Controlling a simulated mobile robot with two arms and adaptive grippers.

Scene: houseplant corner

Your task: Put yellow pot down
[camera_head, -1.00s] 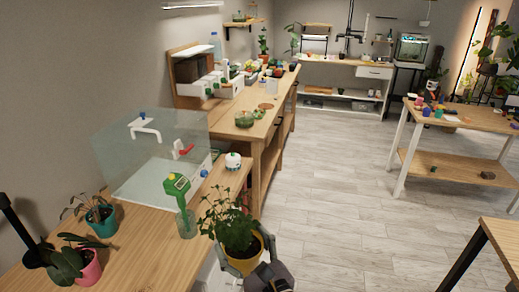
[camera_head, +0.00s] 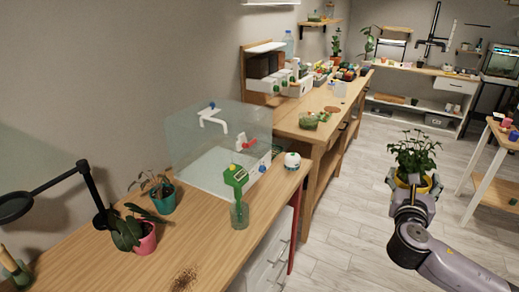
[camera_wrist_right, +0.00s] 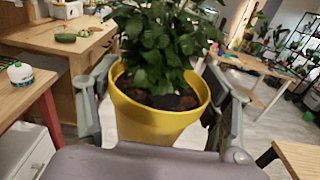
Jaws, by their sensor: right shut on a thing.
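The yellow pot (camera_head: 428,184) holds a leafy green plant (camera_head: 413,153) and dark soil. My right gripper (camera_head: 412,182) is shut around the pot and holds it upright in the air over the floor, right of the wooden tables. In the right wrist view the yellow pot (camera_wrist_right: 150,120) sits between the two fingers of my right gripper (camera_wrist_right: 160,105), with the foliage rising above its rim. The pot's underside is hidden. My left gripper is not in view.
The near wooden table (camera_head: 215,225) bears a teal pot (camera_head: 165,200), a pink pot (camera_head: 145,240), a green sprayer in a glass (camera_head: 238,195), spilled soil (camera_head: 184,279) and a clear tank (camera_head: 215,145). Its front middle is clear. Another table (camera_head: 505,140) stands at right.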

